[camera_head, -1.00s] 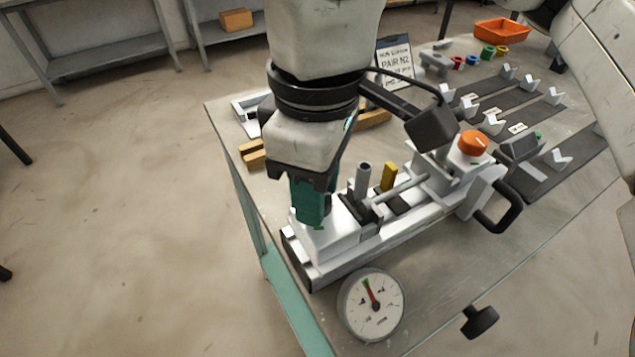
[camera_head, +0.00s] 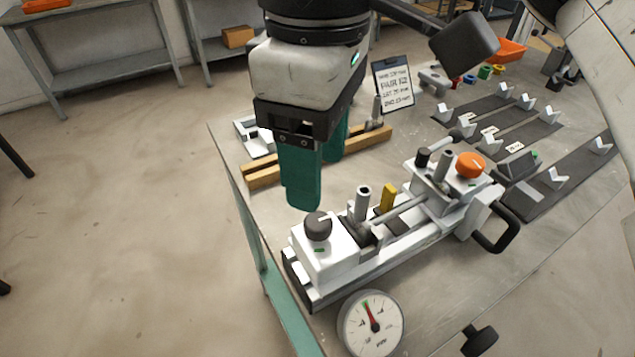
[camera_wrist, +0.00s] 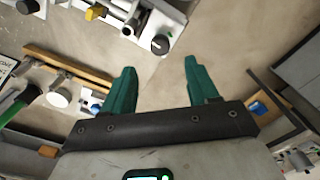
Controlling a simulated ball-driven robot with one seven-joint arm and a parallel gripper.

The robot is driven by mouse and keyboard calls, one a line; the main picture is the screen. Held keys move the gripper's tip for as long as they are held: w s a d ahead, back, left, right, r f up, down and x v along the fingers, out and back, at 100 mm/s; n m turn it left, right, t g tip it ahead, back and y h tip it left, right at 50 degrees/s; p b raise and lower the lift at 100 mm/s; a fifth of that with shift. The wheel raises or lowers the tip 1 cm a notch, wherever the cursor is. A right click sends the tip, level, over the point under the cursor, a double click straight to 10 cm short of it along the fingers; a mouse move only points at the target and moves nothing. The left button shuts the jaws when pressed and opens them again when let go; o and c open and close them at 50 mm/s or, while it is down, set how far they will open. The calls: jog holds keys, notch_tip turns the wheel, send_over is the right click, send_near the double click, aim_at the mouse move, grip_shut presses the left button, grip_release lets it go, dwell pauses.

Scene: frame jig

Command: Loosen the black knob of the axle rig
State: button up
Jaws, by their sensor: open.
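The axle rig (camera_head: 400,225) is a long white fixture on the table, with a thin rod along it. Its black knob (camera_head: 318,225) sits on top of the white block at the near left end and bears a pale mark. In the wrist view the black knob (camera_wrist: 160,45) lies ahead of the fingertips, apart from them. My gripper (camera_head: 319,182) has two green fingers, spread with nothing between them, above and behind the knob in the head view. The wrist view shows the gap of my gripper (camera_wrist: 160,66) empty.
A round dial gauge (camera_head: 370,323) is in front of the rig. An orange knob (camera_head: 470,165) and a black handle (camera_head: 497,229) are at its right end. Wooden bars (camera_head: 265,177) and a sign (camera_head: 393,82) stand behind. Dark strips with V-blocks (camera_head: 480,110) fill the right.

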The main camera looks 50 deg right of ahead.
jog(key=shift+r, duration=1.65)
